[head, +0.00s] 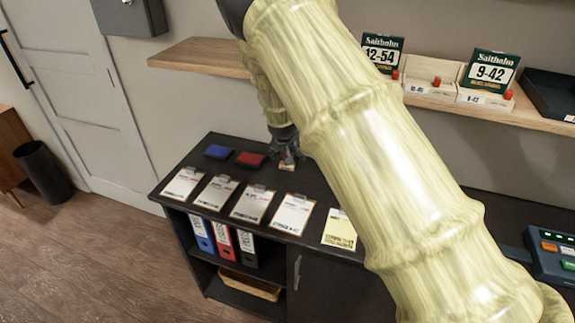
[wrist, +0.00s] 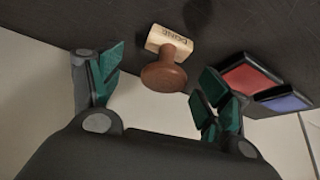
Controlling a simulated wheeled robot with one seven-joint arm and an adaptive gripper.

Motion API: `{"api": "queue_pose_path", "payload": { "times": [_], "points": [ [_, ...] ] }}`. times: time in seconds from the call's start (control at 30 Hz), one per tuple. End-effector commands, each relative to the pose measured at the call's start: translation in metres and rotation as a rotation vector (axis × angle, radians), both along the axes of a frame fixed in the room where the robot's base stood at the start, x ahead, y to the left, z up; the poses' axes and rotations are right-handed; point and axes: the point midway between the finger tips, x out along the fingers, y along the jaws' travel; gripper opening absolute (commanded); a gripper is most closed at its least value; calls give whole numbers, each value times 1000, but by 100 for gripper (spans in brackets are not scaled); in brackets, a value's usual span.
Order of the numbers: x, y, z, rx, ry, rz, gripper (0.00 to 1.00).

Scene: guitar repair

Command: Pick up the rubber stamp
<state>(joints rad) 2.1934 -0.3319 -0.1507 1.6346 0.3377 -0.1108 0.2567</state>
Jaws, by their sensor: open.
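The rubber stamp (wrist: 165,66) shows in the wrist view, with a round brown wooden handle and a pale block marked with dark letters. In the head view the stamp (head: 287,166) is small on the dark cabinet top, partly hidden by my gripper (head: 288,150). In the wrist view my gripper (wrist: 160,95) is open and empty, with its green-padded fingers apart on either side of the stamp's handle. I cannot tell how far the fingertips are from the stamp, but they do not touch it in the picture.
A red ink pad (head: 250,159) and a blue ink pad (head: 218,152) lie left of the stamp. Several clipboards (head: 250,203) line the front of the dark cabinet (head: 172,179). A wooden shelf (head: 185,54) is on the wall above. My arm hides much of the cabinet's right side.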

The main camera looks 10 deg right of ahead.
Motion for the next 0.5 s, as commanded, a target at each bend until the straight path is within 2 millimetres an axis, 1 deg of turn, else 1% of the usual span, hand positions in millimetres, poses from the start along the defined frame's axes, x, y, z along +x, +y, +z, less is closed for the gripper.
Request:
{"api": "queue_pose_path", "payload": {
  "times": [0.3,0.4,0.5],
  "points": [
    [20,-3,-34,0,2,1,77],
    [25,-5,-40,0,1,0,77],
    [27,-6,-42,0,0,0,77]
  ]
}}
